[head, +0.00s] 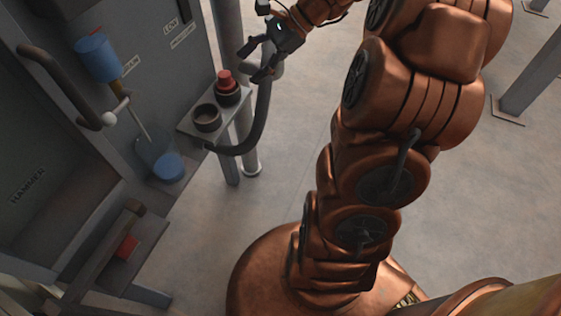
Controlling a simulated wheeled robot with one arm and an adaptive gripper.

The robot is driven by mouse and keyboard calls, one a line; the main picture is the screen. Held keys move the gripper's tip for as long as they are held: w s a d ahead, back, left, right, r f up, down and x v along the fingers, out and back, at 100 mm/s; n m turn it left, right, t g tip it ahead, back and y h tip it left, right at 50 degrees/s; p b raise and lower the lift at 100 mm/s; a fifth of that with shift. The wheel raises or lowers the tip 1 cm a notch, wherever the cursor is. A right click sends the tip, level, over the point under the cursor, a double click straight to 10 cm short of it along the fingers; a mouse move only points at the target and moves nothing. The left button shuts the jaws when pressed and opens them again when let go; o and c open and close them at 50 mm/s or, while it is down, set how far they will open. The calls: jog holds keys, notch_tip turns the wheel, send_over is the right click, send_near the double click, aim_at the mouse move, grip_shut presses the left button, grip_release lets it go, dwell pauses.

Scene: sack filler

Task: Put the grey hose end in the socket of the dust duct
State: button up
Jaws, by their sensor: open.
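My gripper (257,62) is at the top centre of the head view, with its dark fingers spread. A dark grey hose (262,118) curves from under the small shelf up to the gripper. Its upper end is at or just behind the fingers, partly hidden, and I cannot tell whether they touch it. A grey vertical pipe (243,125), perhaps the dust duct, stands behind the hose. A dark open ring (207,118) sits on the shelf; I cannot tell whether it is the duct's socket.
The shelf (187,125) also holds a red knob (226,82) on a dark base. A grey cabinet (140,60) with blue cups (98,57) and a bent handle (62,80) fills the left. The floor (300,140) between the shelf and my arm is clear.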

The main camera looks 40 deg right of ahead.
jog(key=s+a+f+n+g+h, duration=0.3)
jog(key=s+a+n, duration=0.3)
jog(key=s, duration=0.3)
jog(key=s+a+f+n+g+h, duration=0.2)
jog(key=s+a+n+g, duration=0.1)
jog(key=s+a+n, duration=0.45)
jog(key=s+d+f+n+h, duration=0.2)
jog(key=s+d+n+h, duration=0.1)
jog(key=s, duration=0.5)
jog(key=shift+s+n+h, duration=0.3)
jog(key=shift+n+h, duration=0.2)
jog(key=shift+n, duration=0.75)
notch_tip(320, 180, up, 23)
jog(key=s+p, duration=0.1)
jog(key=p, duration=2.1)
jog(key=shift+s+r+t, duration=0.2)
jog(key=shift+s+t, duration=0.05)
jog(key=shift+t, duration=0.05)
